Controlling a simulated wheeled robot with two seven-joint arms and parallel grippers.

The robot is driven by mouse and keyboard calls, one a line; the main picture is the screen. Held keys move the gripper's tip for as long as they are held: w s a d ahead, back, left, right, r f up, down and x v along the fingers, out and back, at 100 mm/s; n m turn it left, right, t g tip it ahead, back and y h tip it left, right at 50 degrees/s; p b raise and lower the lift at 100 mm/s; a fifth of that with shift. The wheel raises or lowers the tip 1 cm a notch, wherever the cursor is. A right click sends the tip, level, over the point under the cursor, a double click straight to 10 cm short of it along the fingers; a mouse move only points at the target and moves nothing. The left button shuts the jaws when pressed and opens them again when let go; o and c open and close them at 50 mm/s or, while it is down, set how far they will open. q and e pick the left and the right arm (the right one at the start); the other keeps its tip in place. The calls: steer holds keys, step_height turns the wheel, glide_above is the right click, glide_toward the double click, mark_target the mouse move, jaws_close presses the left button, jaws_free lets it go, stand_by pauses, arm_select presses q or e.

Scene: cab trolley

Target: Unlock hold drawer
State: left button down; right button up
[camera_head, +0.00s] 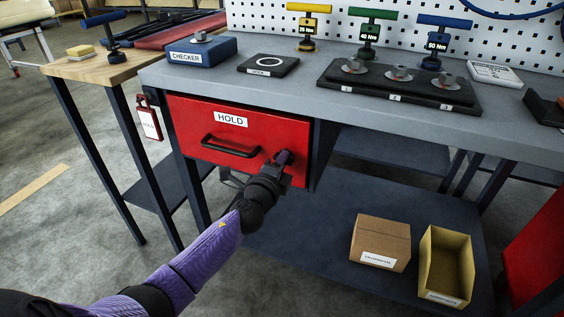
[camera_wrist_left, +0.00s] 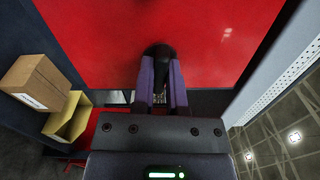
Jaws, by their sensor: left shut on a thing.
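The red hold drawer (camera_head: 225,138) with a white HOLD label sits shut under the left end of the grey workbench. It has a black bar handle (camera_head: 231,147) left of my gripper. My left gripper (camera_head: 284,158) is at the right side of the drawer front. In the left wrist view its two purple fingers (camera_wrist_left: 161,85) are shut on a dark knob (camera_wrist_left: 159,52) against the red drawer front (camera_wrist_left: 100,30). The knob is mostly hidden by the fingers, so its turn cannot be told. My right gripper is not in view.
A red tag (camera_head: 149,120) hangs at the bench's left leg. A cardboard box (camera_head: 380,242) and a yellow bin (camera_head: 446,262) stand on the lower shelf. The checker block (camera_head: 202,50) and a black socket tray (camera_head: 398,88) are on the benchtop above.

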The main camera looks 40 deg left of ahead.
arm_select(q)
steer(key=shift+n, duration=1)
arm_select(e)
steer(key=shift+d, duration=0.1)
arm_select(q)
steer(key=c, duration=0.7)
jaws_free()
steer(key=shift+o, duration=0.2)
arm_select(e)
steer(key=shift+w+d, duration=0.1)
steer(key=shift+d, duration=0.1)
arm_select(q)
steer(key=p+v, duration=0.2)
steer(key=v, duration=0.8)
steer(key=shift+p, duration=0.3)
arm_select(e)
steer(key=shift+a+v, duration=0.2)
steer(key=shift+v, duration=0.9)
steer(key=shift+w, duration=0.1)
